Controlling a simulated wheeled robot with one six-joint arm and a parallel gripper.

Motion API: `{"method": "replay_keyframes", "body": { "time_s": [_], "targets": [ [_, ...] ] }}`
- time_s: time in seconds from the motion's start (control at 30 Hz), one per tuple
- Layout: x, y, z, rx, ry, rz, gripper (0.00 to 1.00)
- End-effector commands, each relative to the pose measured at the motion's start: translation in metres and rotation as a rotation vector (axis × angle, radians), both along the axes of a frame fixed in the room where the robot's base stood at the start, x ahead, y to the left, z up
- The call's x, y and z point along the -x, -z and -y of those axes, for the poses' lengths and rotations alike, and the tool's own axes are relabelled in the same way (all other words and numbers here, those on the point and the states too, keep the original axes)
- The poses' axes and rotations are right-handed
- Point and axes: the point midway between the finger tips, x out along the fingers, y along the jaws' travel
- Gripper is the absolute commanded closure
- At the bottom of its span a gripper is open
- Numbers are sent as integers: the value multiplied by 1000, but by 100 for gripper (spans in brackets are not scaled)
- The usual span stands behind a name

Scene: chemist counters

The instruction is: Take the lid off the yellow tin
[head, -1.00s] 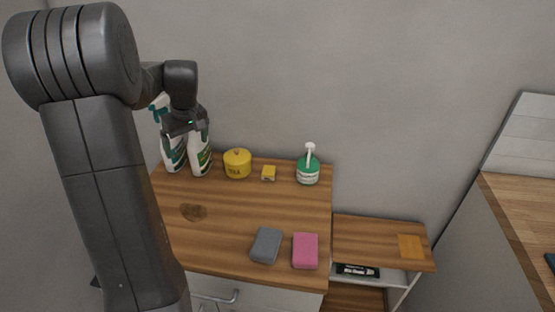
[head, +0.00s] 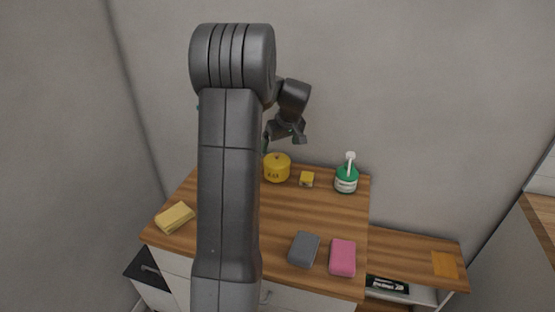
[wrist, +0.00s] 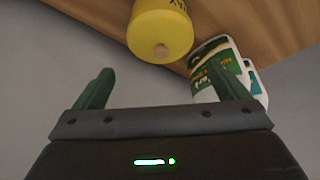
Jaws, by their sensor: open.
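The yellow tin (head: 276,170) stands upright near the back of the wooden counter, with dark lettering on its side. Its lid (head: 277,158) is on, with a small round knob on top.
A white spray bottle (wrist: 220,68) is close beside the tin. A small yellow block (head: 307,179) and a green pump bottle (head: 346,180) stand to its right.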

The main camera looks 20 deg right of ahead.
Motion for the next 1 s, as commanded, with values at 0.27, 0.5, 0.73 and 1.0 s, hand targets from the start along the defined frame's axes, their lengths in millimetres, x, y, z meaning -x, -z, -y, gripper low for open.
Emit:
{"method": "replay_keyframes", "body": {
  "time_s": [0.27, 0.5, 0.73, 1.0],
  "targets": [
    [-4, 29, -2, -4, 1, -5, 6],
    [-13, 53, -3, 0, 1, -1, 6],
    [-13, 55, -3, 0, 1, -1, 6],
    [-13, 55, -3, 0, 1, -1, 57]
  ]
}}
